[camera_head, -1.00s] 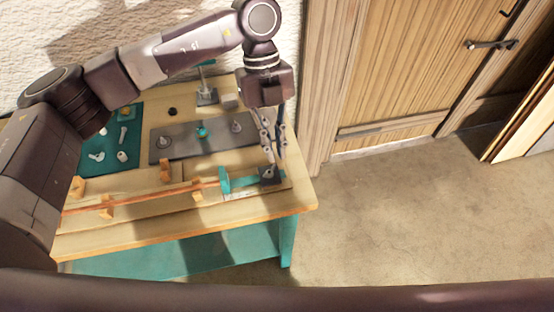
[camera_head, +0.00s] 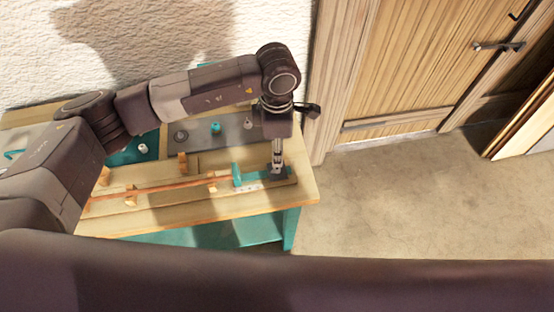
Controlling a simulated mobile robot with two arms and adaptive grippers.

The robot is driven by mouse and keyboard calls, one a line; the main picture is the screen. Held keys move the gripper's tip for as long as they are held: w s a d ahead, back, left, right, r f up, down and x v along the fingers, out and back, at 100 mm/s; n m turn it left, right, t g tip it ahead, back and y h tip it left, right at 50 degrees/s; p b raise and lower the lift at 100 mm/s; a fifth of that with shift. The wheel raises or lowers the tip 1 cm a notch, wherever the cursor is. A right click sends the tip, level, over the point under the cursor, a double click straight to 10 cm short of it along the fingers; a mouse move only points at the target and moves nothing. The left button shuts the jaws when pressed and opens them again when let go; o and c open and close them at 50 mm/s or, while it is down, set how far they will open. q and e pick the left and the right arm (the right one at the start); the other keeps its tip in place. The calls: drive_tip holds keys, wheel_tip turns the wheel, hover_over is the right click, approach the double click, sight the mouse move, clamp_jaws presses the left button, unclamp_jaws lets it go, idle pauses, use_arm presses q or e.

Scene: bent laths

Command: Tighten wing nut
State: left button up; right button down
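My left gripper (camera_head: 277,170) points straight down at the right end of the workbench, with its fingertips at a small dark block (camera_head: 279,176). I see the fingers edge-on, so the gap between them does not show. No wing nut can be made out; the fingers cover the top of the block. A thin reddish-brown lath (camera_head: 150,188) runs from the left between wooden blocks (camera_head: 212,183) to a teal upright piece (camera_head: 237,176), just left of the gripper. My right gripper is not in view.
Behind the lath, a grey plate (camera_head: 199,136) bears a teal knob (camera_head: 215,128) and grey pieces, partly hidden by my arm. A teal mat (camera_head: 125,155) with a small white part (camera_head: 143,148) lies at the left. Open floor (camera_head: 400,200) lies right of the workbench (camera_head: 160,218).

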sight(277, 169)
use_arm(q)
wheel_tip(277, 169, down, 7)
drive_tip(key=p, duration=0.2)
drive_tip(key=shift+r+p, duration=0.1)
drive_tip(key=shift+p, duration=0.3)
drive_tip(key=shift+f, duration=0.5)
drive_tip(key=shift+c, duration=0.3)
